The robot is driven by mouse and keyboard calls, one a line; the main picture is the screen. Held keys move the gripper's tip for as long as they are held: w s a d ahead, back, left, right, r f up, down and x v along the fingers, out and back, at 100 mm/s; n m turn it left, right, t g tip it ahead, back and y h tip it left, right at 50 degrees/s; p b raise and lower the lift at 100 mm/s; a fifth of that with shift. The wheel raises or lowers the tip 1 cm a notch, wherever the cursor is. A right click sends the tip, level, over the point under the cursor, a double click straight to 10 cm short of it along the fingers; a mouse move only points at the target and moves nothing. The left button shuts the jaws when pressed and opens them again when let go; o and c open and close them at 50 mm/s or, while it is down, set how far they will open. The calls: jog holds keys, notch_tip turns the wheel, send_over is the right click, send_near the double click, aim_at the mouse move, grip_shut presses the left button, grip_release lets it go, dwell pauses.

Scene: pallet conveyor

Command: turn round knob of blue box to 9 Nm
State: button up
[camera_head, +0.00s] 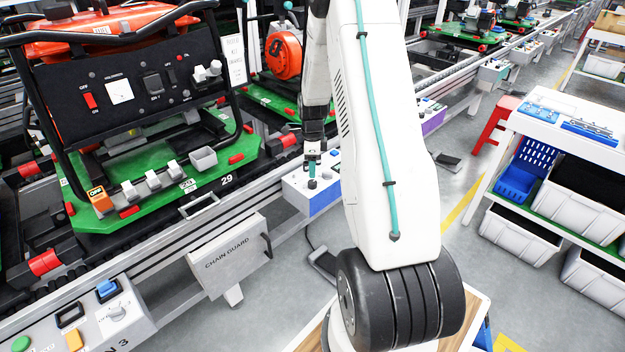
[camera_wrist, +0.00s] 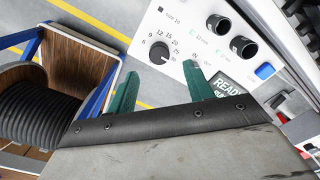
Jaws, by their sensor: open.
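The blue box (camera_head: 324,200) with a pale top stands beside the conveyor in the head view, partly hidden behind my arm. In the wrist view its white panel (camera_wrist: 178,20) carries a black round knob (camera_wrist: 160,53) with a printed scale including 6, 9, 12, 15 and 20. The knob's pointer is too small to read. My gripper (camera_wrist: 160,68) has two green fingers, spread apart and empty. In the picture, the knob lies just beyond the gap between the fingertips. In the head view my gripper (camera_head: 312,172) is over the box's top.
A chain guard plate (camera_head: 230,255) and a generator (camera_head: 125,85) on a green pallet are left. A shelf (camera_head: 560,130) with bins stands right.

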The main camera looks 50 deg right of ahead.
aim_at(312, 182)
notch_tip(312, 182, down, 6)
jog(key=shift+f, duration=0.15)
jog(key=shift+c, duration=0.3)
jog(key=c, duration=0.9)
